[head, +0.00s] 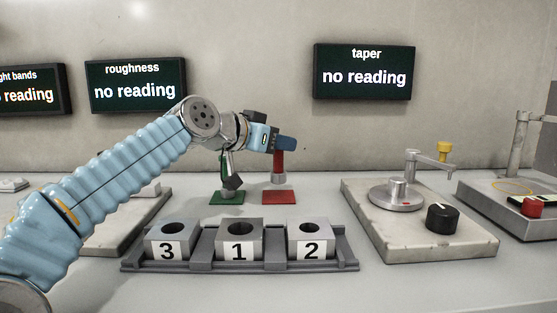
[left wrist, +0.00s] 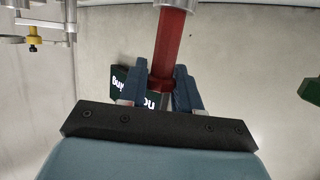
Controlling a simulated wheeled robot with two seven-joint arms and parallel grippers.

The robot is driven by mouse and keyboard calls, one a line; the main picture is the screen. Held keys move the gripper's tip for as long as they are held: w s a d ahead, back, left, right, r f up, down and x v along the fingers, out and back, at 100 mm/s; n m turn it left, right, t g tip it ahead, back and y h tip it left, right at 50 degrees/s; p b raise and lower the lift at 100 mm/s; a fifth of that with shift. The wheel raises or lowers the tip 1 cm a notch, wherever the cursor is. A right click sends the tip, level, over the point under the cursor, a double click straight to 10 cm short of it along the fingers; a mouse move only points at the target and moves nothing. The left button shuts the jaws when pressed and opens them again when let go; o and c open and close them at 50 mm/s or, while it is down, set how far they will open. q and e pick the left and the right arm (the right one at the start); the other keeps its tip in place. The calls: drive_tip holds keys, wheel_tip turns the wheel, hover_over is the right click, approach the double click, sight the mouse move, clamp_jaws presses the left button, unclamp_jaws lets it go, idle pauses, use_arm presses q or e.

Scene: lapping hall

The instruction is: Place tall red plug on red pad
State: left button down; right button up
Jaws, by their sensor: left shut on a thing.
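The tall red plug (head: 279,164) is upright in my left gripper (head: 285,143), with a grey lower end. In the left wrist view, the red plug (left wrist: 169,45) is between the blue fingers of my left gripper (left wrist: 168,90), which are shut on it. The red pad (head: 279,197) lies flat on the bench, below the plug in the head view. The plug's grey end shows close to the pad's far edge; I cannot tell whether they touch. My right gripper is not in view.
A green pad (head: 227,198) lies left of the red pad, with a green piece (head: 224,161) partly hidden behind my wrist. A grey rack (head: 130,262) with blocks marked 3, 1 and 2 stands in front. A stone-based instrument (head: 420,245) stands right.

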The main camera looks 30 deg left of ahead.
sight(275, 156)
use_arm(q)
drive_tip(key=shift+f+b, duration=0.35)
drive_tip(key=shift+f, duration=1.15)
drive_tip(key=shift+f, duration=0.2)
drive_tip(key=c, duration=0.8)
unclamp_jaws()
drive_tip(key=shift+r, duration=0.15)
drive_tip(key=shift+s+r, duration=0.15)
drive_tip(key=v, duration=1.1)
drive_tip(key=shift+s+a+p, duration=0.15)
drive_tip(key=shift+s+p, duration=0.15)
drive_tip(key=shift+s, duration=0.05)
